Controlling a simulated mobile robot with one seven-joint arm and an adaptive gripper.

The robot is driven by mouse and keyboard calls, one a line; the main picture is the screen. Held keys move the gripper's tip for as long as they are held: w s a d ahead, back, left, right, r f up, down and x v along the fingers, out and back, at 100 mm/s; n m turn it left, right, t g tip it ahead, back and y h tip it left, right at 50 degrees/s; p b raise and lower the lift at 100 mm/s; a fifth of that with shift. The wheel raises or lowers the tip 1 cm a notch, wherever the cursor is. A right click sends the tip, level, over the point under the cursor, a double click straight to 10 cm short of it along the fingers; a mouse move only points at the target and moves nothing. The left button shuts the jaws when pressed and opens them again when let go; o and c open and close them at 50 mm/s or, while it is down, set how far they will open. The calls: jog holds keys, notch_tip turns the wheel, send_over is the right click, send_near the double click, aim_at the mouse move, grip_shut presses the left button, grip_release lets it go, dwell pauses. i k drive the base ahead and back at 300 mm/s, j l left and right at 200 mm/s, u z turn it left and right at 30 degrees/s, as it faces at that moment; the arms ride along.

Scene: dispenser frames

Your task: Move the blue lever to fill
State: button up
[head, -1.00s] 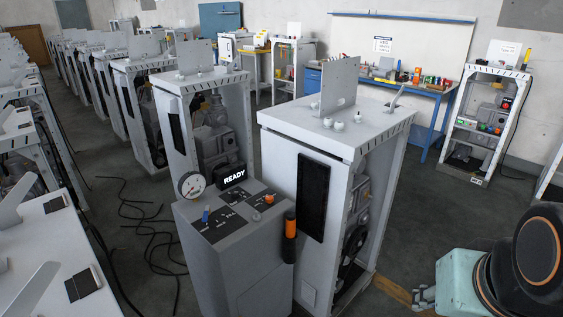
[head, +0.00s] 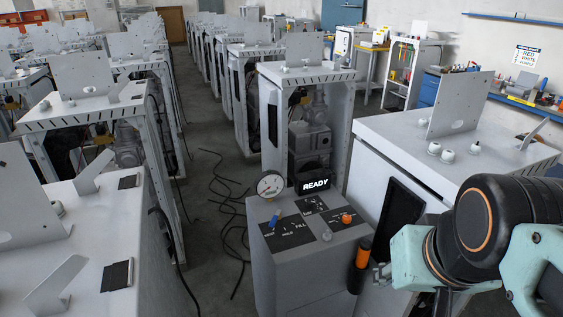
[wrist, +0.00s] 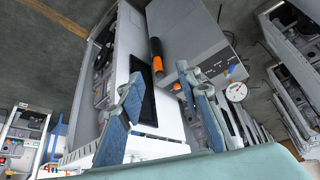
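The blue lever (head: 275,217) stands on the top panel of a grey dispenser console (head: 310,258), on its left side. Labels including HOLD and FILL (head: 301,228) lie in front of and to the right of it; the lever is toward the left label, away from FILL. It also shows small in the wrist view (wrist: 231,70). My gripper (head: 382,276) is at the right of the console, well apart from the lever. The wrist view shows my gripper (wrist: 160,76) with its fingers spread and nothing between them.
Cables (head: 228,190) lie on the floor to the left.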

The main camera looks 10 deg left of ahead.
aim_at(277, 216)
jog(key=i+u, duration=0.2)
jog(key=u, duration=0.15)
jog(key=i+u, duration=0.2)
jog(key=u, duration=0.15)
jog(key=i+l+u, duration=0.2)
jog(key=u, duration=0.2)
